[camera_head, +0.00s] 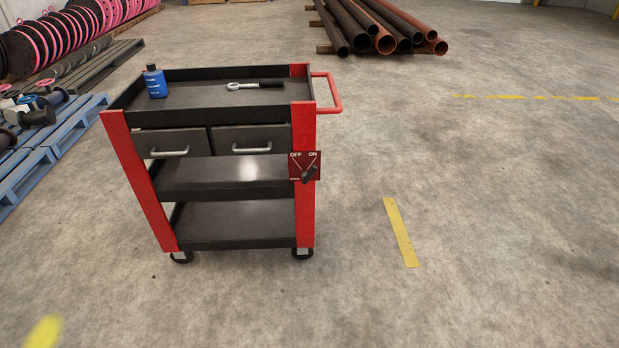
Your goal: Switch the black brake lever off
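The black brake lever (309,174) is on a small dark red plate (294,167) at the front right post of a red and black tool cart (306,218). The plate is marked OFF at its left and ON at its right. The lever is tilted, with its upper end toward the right, on the ON side. Neither of my grippers shows in the head view.
A blue bottle (156,84) and a ratchet wrench (256,86) lie or stand on the cart's top tray. A red handle (331,92) juts out right. Blue pallets (27,160) are at left, pipes (378,28) behind. The floor in front and right is clear.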

